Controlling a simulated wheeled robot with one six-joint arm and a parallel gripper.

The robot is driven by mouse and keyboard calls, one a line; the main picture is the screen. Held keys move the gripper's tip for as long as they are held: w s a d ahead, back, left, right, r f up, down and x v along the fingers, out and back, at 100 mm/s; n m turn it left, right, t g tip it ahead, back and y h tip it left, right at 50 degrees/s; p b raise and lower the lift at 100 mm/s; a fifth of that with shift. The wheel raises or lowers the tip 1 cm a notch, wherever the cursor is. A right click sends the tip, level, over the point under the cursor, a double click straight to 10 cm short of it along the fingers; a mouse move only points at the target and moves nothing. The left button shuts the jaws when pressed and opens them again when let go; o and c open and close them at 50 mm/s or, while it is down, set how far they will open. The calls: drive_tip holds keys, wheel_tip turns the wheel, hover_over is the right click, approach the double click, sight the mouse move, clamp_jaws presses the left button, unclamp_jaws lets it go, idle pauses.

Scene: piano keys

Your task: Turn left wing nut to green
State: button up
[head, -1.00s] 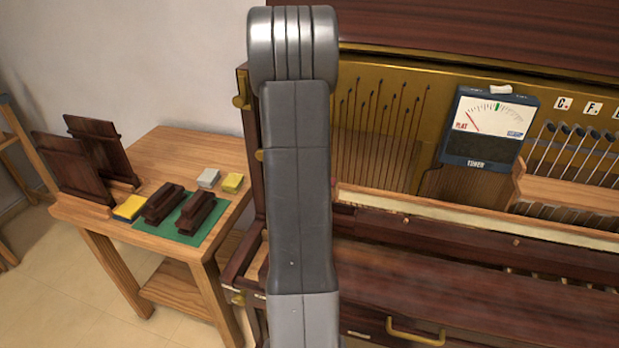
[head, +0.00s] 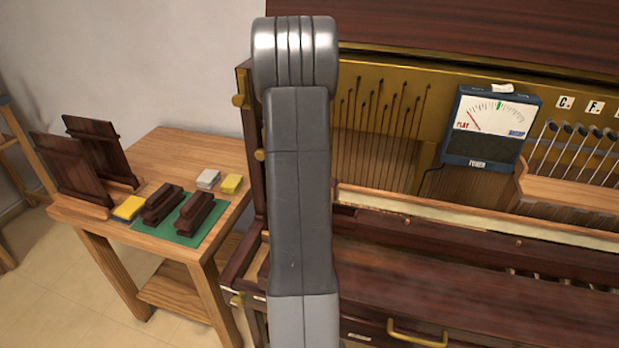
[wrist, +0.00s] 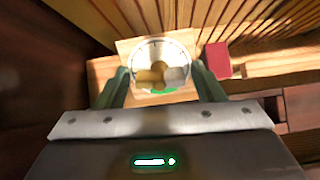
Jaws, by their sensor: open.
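In the wrist view, a brass wing nut (wrist: 155,77) sits at the centre of a round white dial (wrist: 146,52) on a pale wooden block. One wing points left and looks darker brass; the right side looks pale. A green patch (wrist: 162,91) shows at the dial's near edge, partly behind the wing nut. My gripper (wrist: 160,73) is open, with one finger on each side of the dial. I cannot tell whether either finger touches the wing nut. The head view does not show the gripper or the dial; my arm covers that part.
In the wrist view, a red block (wrist: 218,60) lies right of the dial and wooden slats rise behind. In the head view, a tuner meter (head: 490,125) stands on the piano. A side table (head: 215,150) holds brushes or blocks at left.

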drive_tip(key=shift+s+a+r, duration=0.1)
drive_tip(key=shift+s+r, duration=0.25)
drive_tip(key=shift+r, duration=0.1)
idle(0.4)
